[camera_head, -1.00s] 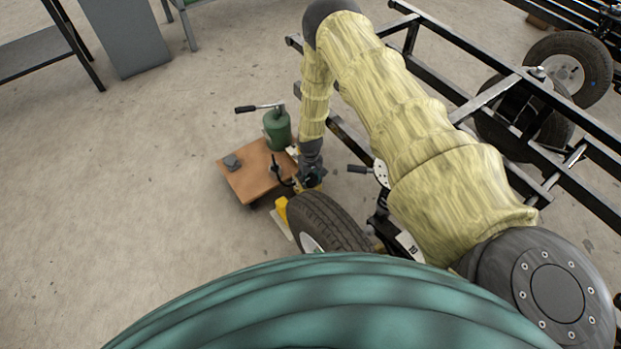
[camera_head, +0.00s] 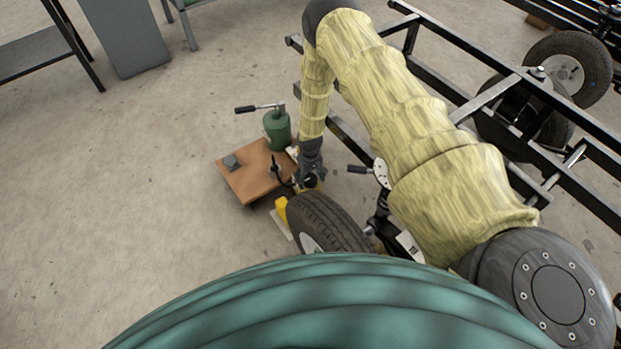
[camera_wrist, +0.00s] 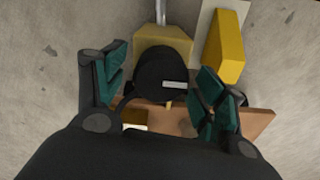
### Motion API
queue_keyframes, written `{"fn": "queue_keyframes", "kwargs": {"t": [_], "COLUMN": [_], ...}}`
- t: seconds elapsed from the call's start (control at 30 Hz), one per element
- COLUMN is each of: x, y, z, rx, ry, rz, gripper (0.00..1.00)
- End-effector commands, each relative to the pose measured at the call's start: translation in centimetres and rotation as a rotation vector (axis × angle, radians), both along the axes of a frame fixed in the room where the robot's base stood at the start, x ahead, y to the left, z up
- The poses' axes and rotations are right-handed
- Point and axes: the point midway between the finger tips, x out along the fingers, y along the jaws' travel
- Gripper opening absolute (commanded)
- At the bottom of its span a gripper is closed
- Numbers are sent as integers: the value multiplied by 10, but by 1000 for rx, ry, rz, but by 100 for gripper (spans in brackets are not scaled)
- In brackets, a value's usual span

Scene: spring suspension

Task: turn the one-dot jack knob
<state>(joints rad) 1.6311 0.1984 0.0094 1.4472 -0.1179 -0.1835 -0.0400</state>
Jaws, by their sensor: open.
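In the wrist view a round black knob (camera_wrist: 163,76) with one short pale bar on its top sits between my fingers. I cannot make out a dot on it. A tan-yellow block (camera_wrist: 163,43) with a grey rod lies just behind it. My gripper (camera_wrist: 164,90) is open, with a teal-padded finger on either side of the knob; a gap shows on both sides. In the head view my gripper (camera_head: 311,180) is low beside the wheel, and the knob is hard to pick out there.
A tire (camera_head: 330,225) stands close to my gripper, with a yellow wedge (camera_head: 281,209) beside it. A black frame (camera_head: 500,85) runs along the right.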

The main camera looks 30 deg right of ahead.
Motion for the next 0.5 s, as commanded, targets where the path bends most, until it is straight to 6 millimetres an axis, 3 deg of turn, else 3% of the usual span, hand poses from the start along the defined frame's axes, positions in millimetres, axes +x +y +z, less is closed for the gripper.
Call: {"fn": "queue_keyframes", "kwargs": {"t": [0.5], "x": [1], "y": [-1], "z": [74], "rx": [0], "ry": [-2], "rz": [0], "gripper": [71]}}
